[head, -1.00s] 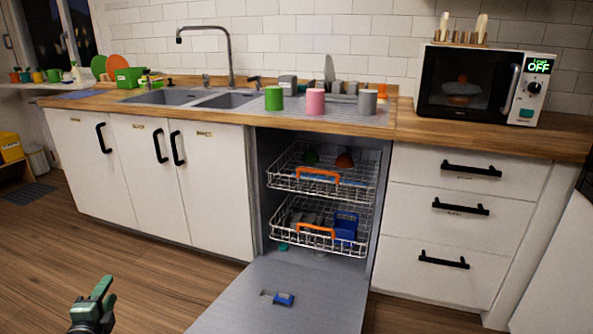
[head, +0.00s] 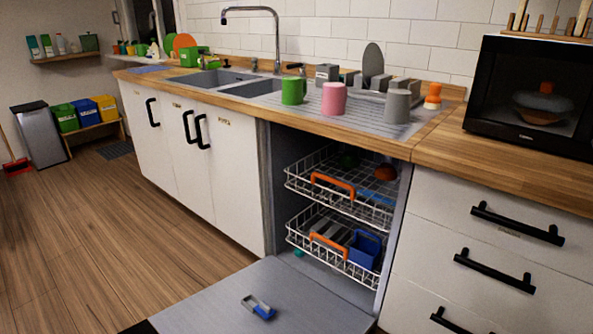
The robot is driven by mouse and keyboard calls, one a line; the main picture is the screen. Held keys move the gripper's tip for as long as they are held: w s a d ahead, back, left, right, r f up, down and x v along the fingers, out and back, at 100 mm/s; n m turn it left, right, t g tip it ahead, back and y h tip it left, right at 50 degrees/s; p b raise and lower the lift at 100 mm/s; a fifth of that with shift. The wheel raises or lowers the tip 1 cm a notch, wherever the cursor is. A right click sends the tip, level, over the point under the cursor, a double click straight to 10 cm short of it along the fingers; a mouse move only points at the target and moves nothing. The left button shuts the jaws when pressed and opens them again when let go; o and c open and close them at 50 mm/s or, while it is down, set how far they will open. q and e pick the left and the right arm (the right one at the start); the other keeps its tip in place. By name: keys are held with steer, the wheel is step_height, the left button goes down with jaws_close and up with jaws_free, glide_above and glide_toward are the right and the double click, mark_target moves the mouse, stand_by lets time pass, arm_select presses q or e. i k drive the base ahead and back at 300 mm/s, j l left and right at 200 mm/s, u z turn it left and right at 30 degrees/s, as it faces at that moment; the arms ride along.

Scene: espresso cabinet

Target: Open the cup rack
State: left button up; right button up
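The dishwasher door (head: 215,295) is folded down, open. Inside, the upper rack (head: 300,188), which looks like the cup rack, is a white wire basket with an orange handle (head: 333,185). A dark green item and an orange-brown item (head: 386,172) sit at its back. The lower rack (head: 300,238) also has an orange handle (head: 328,247) and holds a blue basket (head: 365,248) and grey plates or slats. Both racks appear to sit within the cavity. Neither of my grippers shows in the head view.
A small blue and grey item (head: 258,307) lies on the open door. Drawers with black handles (head: 516,225) are at right. The floor (head: 110,240) at left is clear.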

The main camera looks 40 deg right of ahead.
mark_target(316, 174)
steer(key=l+u, duration=0.25)
steer(key=l, duration=0.85)
steer(key=l+z, duration=0.1)
steer(key=z, duration=0.35)
steer(key=i+l+z, duration=0.1)
steer(key=z, duration=0.3)
steer(key=i+z, duration=0.1)
steer(key=z, duration=0.35)
steer(key=l+z, duration=0.1)
steer(key=z, duration=0.3)
steer(key=i+z, duration=0.15)
steer(key=z, duration=0.3)
